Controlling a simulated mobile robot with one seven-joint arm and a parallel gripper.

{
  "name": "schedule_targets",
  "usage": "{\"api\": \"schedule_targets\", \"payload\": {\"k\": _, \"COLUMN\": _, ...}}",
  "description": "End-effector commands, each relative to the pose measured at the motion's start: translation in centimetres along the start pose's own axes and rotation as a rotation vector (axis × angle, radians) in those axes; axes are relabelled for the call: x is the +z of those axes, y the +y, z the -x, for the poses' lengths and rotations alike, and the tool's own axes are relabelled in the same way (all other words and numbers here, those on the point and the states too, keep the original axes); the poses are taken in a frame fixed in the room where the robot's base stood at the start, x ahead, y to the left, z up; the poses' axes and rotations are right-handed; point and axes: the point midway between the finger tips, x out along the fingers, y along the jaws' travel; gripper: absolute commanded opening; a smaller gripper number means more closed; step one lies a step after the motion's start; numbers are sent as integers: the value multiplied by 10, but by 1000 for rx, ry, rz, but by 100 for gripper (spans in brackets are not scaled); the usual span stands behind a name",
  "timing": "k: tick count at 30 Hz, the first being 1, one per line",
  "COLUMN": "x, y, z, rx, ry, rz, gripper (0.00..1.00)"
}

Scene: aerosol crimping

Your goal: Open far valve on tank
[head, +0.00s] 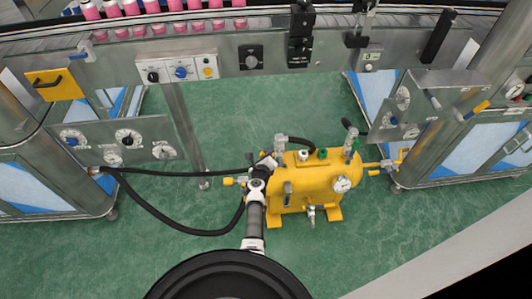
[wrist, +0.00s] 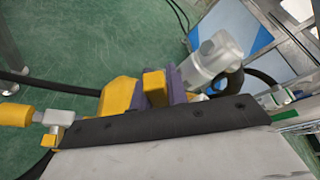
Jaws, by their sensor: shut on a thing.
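The yellow tank (head: 318,183) stands on the green floor in the head view, with several valves and fittings on its top and sides. My gripper (head: 268,162) is at the tank's upper left end, beside a grey fitting (head: 280,146). In the wrist view, the purple-grey jaws of my gripper (wrist: 156,96) are shut around a small yellow block (wrist: 154,82), which looks like a valve handle. A silver cylindrical fitting (wrist: 212,58) is just beyond the jaws. Part of the yellow tank (wrist: 117,94) shows behind them. The valve body under the handle is hidden.
A left side valve with a yellow handle (head: 231,181) and a right side valve (head: 386,164) stick out from the tank. Black hoses (head: 180,226) run left across the floor. A metal machine frame (head: 130,72) with control panels stands behind. Floor in front is clear.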

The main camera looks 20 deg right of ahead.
Motion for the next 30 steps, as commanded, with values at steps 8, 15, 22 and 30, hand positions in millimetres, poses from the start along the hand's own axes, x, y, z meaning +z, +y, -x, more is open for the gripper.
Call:
{"api": "schedule_targets", "payload": {"k": 8, "x": 0, "y": -1, "z": 0, "rx": -1, "ry": 0, "rz": -1, "gripper": 0}}
{"api": "schedule_targets", "payload": {"k": 15, "x": 0, "y": -1, "z": 0, "rx": -2, "ry": 0, "rz": 0, "gripper": 37}}
{"api": "schedule_targets", "payload": {"k": 22, "x": 0, "y": -2, "z": -1, "rx": -5, "ry": 1, "rz": 0, "gripper": 37}}
{"api": "schedule_targets", "payload": {"k": 30, "x": -3, "y": 4, "z": -2, "rx": -23, "ry": 1, "rz": 41, "gripper": 37}}
